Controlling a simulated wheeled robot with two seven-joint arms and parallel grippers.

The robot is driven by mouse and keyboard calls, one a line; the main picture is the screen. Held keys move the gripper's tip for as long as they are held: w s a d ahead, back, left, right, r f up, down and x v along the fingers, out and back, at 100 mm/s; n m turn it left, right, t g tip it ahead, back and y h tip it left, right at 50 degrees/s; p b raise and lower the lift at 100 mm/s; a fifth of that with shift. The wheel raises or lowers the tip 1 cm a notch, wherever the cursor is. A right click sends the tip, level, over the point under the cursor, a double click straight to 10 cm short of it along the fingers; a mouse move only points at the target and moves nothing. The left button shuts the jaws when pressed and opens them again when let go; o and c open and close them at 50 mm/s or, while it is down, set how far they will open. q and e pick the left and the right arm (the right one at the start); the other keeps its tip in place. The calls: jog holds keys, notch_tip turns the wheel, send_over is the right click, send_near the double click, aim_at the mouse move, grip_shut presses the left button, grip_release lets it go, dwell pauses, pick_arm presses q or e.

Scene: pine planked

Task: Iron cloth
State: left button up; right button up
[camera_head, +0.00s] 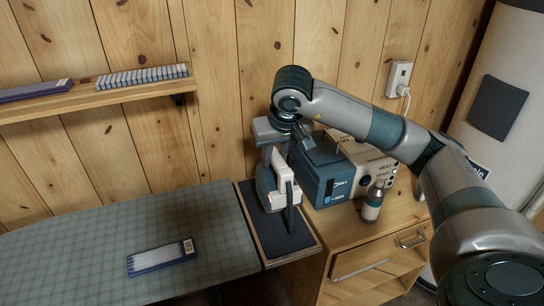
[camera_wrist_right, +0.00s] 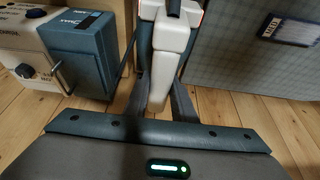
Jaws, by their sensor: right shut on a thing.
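The iron (camera_head: 267,188), white and blue-grey, stands upright over a dark rest pad (camera_head: 290,240) beside the board; I cannot tell if it touches the pad. My right gripper (camera_head: 283,143) reaches it from above and is shut on it. In the right wrist view, the white iron (camera_wrist_right: 170,38) lies between the fingers of the gripper (camera_wrist_right: 160,103). A folded, blue and white striped cloth (camera_head: 160,257) lies flat on the grey-green gridded ironing board (camera_head: 90,230). The cloth also shows at the top right of the wrist view (camera_wrist_right: 292,30). My left gripper is out of view.
A blue and white steam station (camera_head: 332,185) and a bottle (camera_head: 373,202) stand on the wooden cabinet (camera_head: 345,235) right of the iron. A shelf (camera_head: 100,98) on the plank wall holds more folded pieces. The board around the cloth is clear.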

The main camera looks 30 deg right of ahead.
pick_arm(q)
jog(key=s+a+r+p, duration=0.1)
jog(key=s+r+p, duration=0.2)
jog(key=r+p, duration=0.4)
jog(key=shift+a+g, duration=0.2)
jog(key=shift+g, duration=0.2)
pick_arm(e)
jog(key=s+a+r+n, duration=0.1)
jog(key=a+r, duration=0.1)
jog(key=a, duration=0.6)
jog(key=s+a+r+n+y, duration=0.1)
jog(key=s+a, duration=0.1)
jog(key=a, duration=0.5)
jog(key=shift+s+a+r+n, duration=0.25)
jog(key=shift+a+r+n, duration=0.05)
jog(key=shift+a+r, duration=0.1)
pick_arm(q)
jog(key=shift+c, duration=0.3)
pick_arm(e)
jog(key=shift+d, duration=0.1)
